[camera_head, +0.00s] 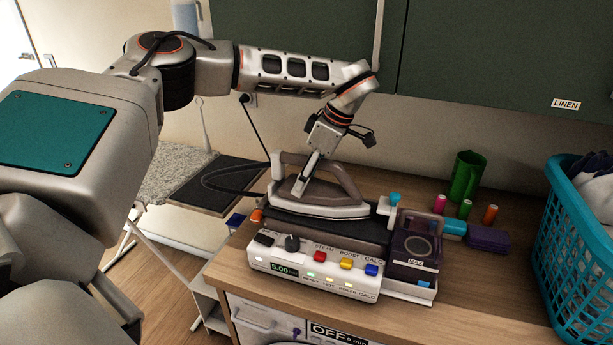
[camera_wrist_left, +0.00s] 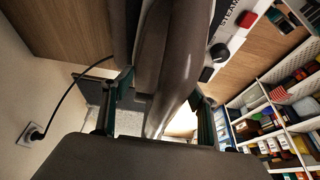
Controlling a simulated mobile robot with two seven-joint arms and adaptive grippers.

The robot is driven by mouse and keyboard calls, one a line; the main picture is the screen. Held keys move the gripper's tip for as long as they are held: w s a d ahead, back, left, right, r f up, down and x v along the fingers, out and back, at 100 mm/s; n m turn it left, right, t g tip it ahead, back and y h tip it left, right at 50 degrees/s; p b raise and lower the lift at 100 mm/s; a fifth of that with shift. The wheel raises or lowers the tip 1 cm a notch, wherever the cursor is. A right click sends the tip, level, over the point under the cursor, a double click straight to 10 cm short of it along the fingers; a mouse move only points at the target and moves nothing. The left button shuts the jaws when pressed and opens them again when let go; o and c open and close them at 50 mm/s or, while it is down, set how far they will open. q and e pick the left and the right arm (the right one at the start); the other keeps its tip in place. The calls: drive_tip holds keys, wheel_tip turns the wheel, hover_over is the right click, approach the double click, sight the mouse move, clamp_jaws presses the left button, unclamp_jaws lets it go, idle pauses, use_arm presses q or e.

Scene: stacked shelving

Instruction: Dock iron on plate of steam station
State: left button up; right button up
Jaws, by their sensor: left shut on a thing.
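The iron (camera_head: 341,190), grey-brown with a pale soleplate edge, is directly over the dark plate (camera_head: 340,229) of the steam station (camera_head: 306,278) on the wooden counter. It looks about level; I cannot tell whether its sole touches the plate. My left gripper (camera_head: 310,176) is shut on the iron's handle from above. In the left wrist view, the handle (camera_wrist_left: 178,62) lies between the two fingers of my left gripper (camera_wrist_left: 160,105). The station's front carries coloured buttons, a knob and a lit display. My right gripper is not in view.
A water tank (camera_head: 415,243) stands at the station's right end. A teal laundry basket (camera_head: 585,258) stands far right. An ironing board (camera_head: 168,172) is at left; green cabinets (camera_head: 480,60) hang above.

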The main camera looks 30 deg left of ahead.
use_arm(q)
drive_tip(key=o, duration=2.2)
drive_tip(key=shift+c, duration=0.2)
wheel_tip(320, 180, up, 10)
drive_tip(key=shift+r, duration=0.1)
